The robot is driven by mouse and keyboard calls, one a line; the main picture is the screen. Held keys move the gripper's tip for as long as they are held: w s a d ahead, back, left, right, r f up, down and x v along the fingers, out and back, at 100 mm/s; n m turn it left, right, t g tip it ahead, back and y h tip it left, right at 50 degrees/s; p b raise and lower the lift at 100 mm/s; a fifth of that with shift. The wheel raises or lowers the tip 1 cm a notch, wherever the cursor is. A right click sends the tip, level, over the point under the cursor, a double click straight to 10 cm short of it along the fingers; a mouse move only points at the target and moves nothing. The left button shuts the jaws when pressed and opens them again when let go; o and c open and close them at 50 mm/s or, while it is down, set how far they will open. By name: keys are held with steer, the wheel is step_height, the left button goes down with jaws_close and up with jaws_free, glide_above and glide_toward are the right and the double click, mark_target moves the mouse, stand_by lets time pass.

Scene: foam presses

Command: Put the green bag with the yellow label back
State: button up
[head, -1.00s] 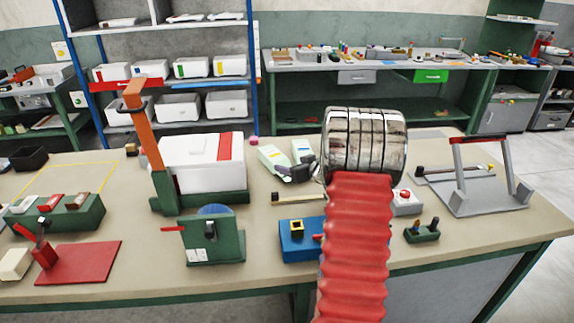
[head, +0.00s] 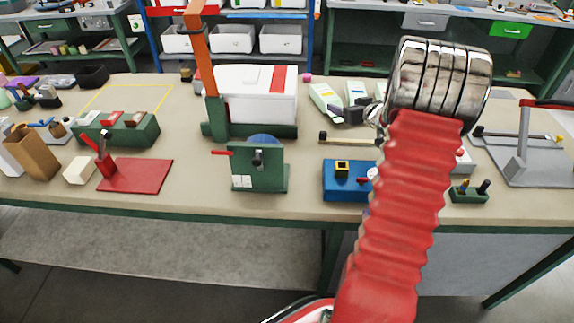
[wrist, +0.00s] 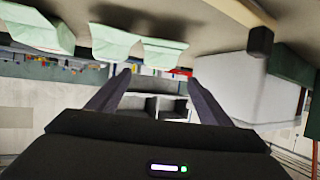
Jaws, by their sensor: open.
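Pale green bags stand on the bench right of the white crate. In the head view I see a left one (head: 325,97) and a right one (head: 357,93). The wrist view, upside down, shows three: left (wrist: 38,32), middle (wrist: 112,42) and right (wrist: 163,50). Their label colours are too small or turned away, so I cannot tell which has the yellow label. My gripper (wrist: 158,80) is open with nothing between its fingers, close to the bags.
A white crate (head: 232,92) with a red stripe sits in a green press with an orange lever (head: 199,60). A blue box (head: 345,188), a green block with a disc (head: 260,175) and a grey frame (head: 520,160) stand nearby. A yellow taped outline (head: 125,85) at the left is empty.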

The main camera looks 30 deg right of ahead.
steer(key=s+a+r+g+h, duration=0.1)
steer(key=s+a+r+g, duration=0.1)
steer(key=a+r, duration=0.65)
steer(key=s+a+r+g+h, duration=0.1)
steer(key=s+a+r+h, duration=0.15)
steer(key=a+r, duration=0.6)
steer(key=s+a+f+n+g+y, duration=0.1)
steer(key=s+a+f+g+y, duration=0.1)
steer(key=s+a, duration=1)
steer(key=s+a+f+n+g+y, duration=0.1)
steer(key=s+a+f+y, duration=0.3)
steer(key=s+a, duration=0.9)
steer(key=a+g, duration=0.1)
steer(key=a, duration=0.3)
steer(key=shift+a+g, duration=0.3)
